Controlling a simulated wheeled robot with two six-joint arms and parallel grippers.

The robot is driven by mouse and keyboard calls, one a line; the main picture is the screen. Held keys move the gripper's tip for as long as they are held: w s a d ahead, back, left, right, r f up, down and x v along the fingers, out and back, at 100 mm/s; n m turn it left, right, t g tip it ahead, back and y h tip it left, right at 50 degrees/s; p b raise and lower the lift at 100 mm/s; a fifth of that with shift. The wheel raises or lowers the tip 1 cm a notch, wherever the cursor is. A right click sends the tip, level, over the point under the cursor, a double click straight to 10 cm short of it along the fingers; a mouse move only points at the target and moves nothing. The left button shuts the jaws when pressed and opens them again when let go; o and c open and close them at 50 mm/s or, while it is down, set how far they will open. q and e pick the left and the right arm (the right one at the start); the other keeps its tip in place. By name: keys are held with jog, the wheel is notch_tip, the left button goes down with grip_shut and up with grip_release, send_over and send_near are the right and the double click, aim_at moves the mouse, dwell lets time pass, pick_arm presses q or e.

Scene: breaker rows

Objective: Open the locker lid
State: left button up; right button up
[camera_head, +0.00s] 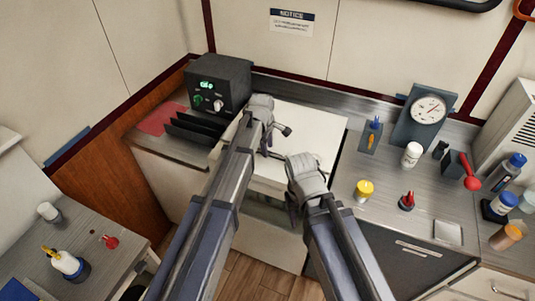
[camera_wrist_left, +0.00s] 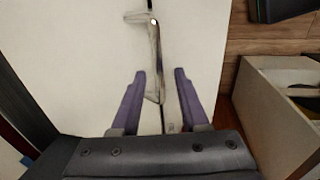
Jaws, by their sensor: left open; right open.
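The locker lid (camera_head: 318,125) is a pale, flat panel set in the counter in the head view. In the left wrist view, a pale panel (camera_wrist_left: 75,55) fills the left and middle, with a slim metal handle (camera_wrist_left: 155,55) on it. My left gripper (camera_head: 285,131) is over the lid in the head view. Its purple fingers (camera_wrist_left: 160,72) are open, on either side of the handle's lower part in the wrist picture; I cannot tell whether they touch it. My right gripper (camera_head: 292,206) is open and empty near the lid's front edge. My arms hide part of the lid.
A black box with a green display (camera_head: 218,82) stands left of the lid. A gauge (camera_head: 428,110), a white bottle (camera_head: 411,154), a yellow-capped jar (camera_head: 364,190) and a red-handled part (camera_head: 470,180) stand on the right counter. A side table (camera_head: 85,225) is at lower left.

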pick_arm(q)
jog(key=shift+f, duration=0.2)
grip_shut()
dwell(0.3)
dwell(1.1)
